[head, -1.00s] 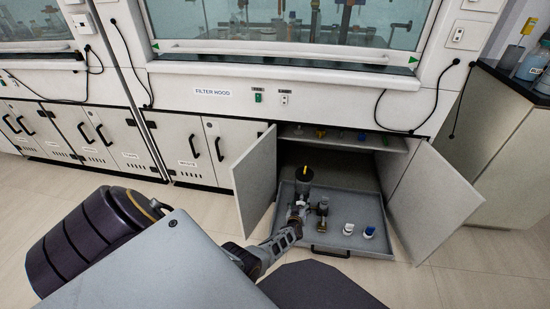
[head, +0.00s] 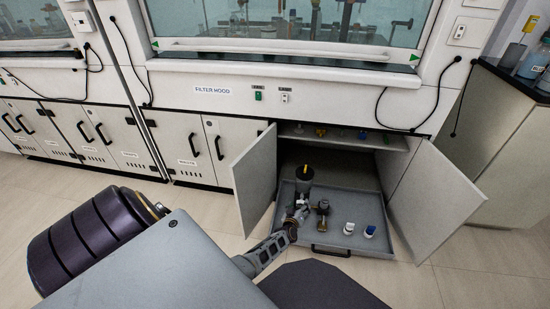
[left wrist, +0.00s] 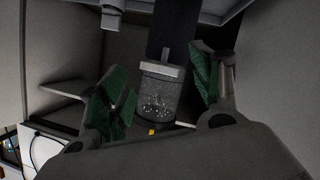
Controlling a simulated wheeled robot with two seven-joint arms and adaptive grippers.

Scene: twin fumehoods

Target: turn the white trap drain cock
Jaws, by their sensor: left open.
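In the head view my left gripper (head: 296,216) reaches low over the pulled-out grey tray (head: 330,240), at the pale fittings in front of a black pot with a yellow mark (head: 304,176). The left wrist view shows both green-padded fingers spread (left wrist: 160,68), with nothing gripped. A clear, speckled trap cup (left wrist: 158,95) shows between and beyond them. A pale flat piece (left wrist: 162,70) crosses one end of the cup; I cannot tell whether it is the white drain cock. The gripper partly hides the fittings in the head view. My right gripper is not in view.
Two open cabinet doors (head: 254,178) (head: 432,190) flank the tray. A shelf (head: 345,138) hangs above.

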